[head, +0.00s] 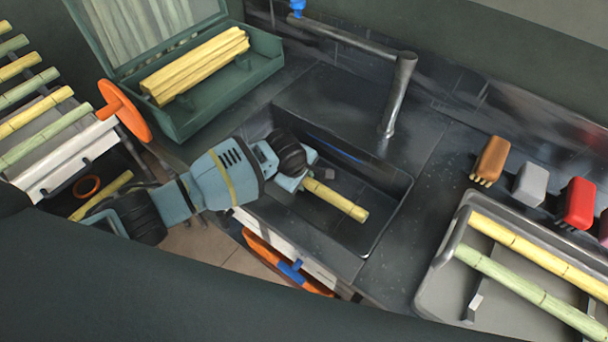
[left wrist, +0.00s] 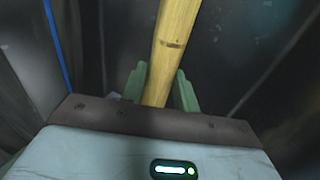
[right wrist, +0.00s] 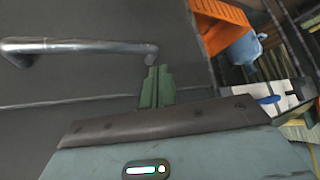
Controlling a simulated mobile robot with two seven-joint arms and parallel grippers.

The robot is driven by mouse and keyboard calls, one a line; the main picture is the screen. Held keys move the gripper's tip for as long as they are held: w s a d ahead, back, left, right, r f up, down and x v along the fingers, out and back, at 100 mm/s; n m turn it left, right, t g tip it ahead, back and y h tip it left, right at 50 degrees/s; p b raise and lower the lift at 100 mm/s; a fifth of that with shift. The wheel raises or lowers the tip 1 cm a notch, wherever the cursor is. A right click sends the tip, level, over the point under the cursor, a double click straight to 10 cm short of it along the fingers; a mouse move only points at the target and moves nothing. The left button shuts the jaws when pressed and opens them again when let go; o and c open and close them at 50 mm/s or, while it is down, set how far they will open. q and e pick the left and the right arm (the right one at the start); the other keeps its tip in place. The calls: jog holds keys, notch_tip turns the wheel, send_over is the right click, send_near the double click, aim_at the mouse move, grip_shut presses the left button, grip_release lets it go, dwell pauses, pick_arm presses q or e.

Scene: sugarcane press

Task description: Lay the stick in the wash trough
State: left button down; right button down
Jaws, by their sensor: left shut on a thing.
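A yellow cane stick (head: 337,199) is held in my left gripper (head: 303,180), over the dark wash trough (head: 398,200). The left wrist view shows the stick (left wrist: 174,45) between the two green fingers (left wrist: 160,88). In the head view its free end points toward the front right of the trough. I cannot tell whether it touches the trough floor. My right gripper (right wrist: 157,88) shows only in its own wrist view; its green fingers are together with nothing seen between them.
A metal faucet (head: 397,95) stands behind the trough. A green case (head: 190,119) with yellow sticks is at the back left. A grey tray (head: 448,259) with sticks and several brushes (head: 490,160) are at the right. A metal handle (right wrist: 75,46) is near my right gripper.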

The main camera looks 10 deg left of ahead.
jog(key=shift+s+f, duration=0.1)
pick_arm(q)
jog(key=c, duration=1.1)
grip_release()
jog(key=shift+c, duration=0.2)
jog(key=o, duration=0.7)
pick_arm(e)
jog(key=shift+s, duration=0.25)
jog(key=shift+w, duration=0.1)
pick_arm(q)
jog(key=shift+p+v, duration=1.1)
jog(key=shift+v, duration=0.3)
jog(key=p+v, duration=0.3)
jog(key=v, duration=0.1)
pick_arm(e)
jog(key=w+r+t, duration=0.2)
jog(key=w+r, duration=0.5)
jog(key=r, duration=0.2)
jog(key=shift+w, duration=0.15)
